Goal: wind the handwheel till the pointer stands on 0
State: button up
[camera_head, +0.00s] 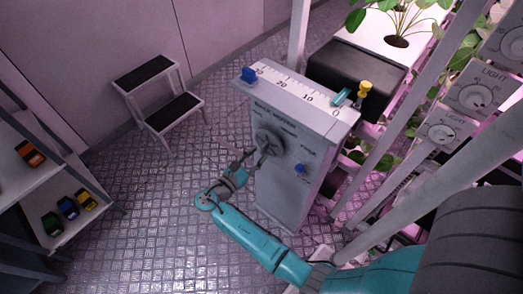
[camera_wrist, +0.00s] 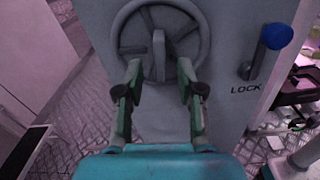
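A grey cabinet (camera_head: 285,190) carries a scale (camera_head: 295,90) on top, marked from about 30 at the left to 0 at the right. A blue block (camera_head: 248,75) sits at the high end, and a teal piece (camera_head: 341,97) lies near the 0. I cannot tell which is the pointer. The grey handwheel (camera_head: 268,138), also in the wrist view (camera_wrist: 160,12), is on the front face. My gripper (camera_head: 257,156) is before its lower part. In the wrist view my gripper (camera_wrist: 159,76) is open, fingers on either side of an upright grey grip (camera_wrist: 158,55), with gaps visible.
A blue-knobbed lever (camera_wrist: 275,37) marked LOCK is right of the wheel. A yellow knob (camera_head: 364,89) stands behind the scale's 0 end. LIGHT dials (camera_head: 475,95) and rack posts are at the right. A step stool (camera_head: 160,98) and a shelf (camera_head: 45,185) with small coloured items are at the left.

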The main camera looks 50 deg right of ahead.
aim_at(267, 145)
jog(key=shift+d, duration=1.45)
grip_shut()
jog(key=shift+m, duration=0.4)
